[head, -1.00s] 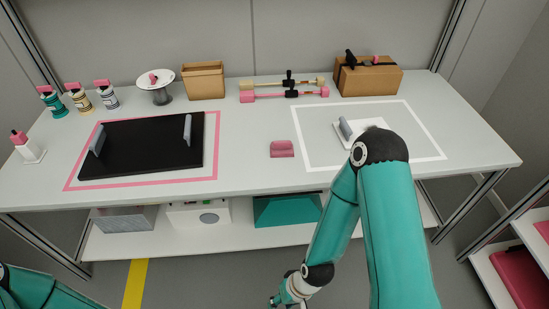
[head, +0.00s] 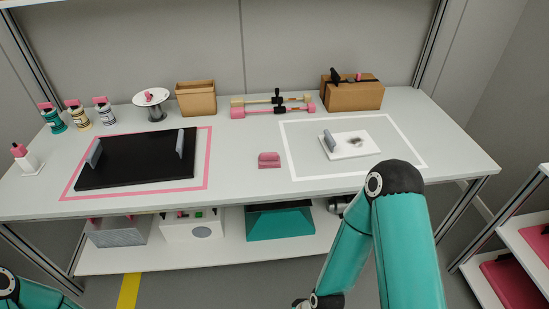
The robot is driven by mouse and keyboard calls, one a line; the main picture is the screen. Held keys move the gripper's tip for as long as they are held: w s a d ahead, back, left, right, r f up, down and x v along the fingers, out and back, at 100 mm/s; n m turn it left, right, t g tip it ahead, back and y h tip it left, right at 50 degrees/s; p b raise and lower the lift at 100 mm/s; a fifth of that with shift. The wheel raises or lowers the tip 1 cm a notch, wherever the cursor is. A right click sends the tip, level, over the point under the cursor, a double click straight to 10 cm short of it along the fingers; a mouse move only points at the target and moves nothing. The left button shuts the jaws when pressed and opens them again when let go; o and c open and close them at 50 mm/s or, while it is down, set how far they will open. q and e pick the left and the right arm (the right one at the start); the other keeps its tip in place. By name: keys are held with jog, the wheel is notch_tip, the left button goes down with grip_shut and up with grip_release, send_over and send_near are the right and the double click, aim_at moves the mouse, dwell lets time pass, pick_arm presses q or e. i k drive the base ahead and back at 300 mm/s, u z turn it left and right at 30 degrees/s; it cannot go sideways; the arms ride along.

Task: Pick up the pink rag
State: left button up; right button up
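The pink rag (head: 269,160) lies folded on the grey-white table (head: 240,185), between the black board and the white-outlined square. Nothing touches it. My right arm comes in from the lower right, in front of the table. Its gripper is cut off at the bottom edge, so its fingers do not show. Only a teal piece of my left arm shows in the lower left corner, and the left gripper is out of view.
A black board (head: 130,168) with two grey handles lies in a pink outline. A white plate (head: 362,148) with a dark smudge and grey handle lies in the white outline (head: 300,178). Bottles, a cake stand (head: 151,97), clamps and boxes (head: 352,94) line the back.

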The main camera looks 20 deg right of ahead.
aim_at(269, 160)
jog(key=i, duration=0.85)
jog(key=u, duration=0.05)
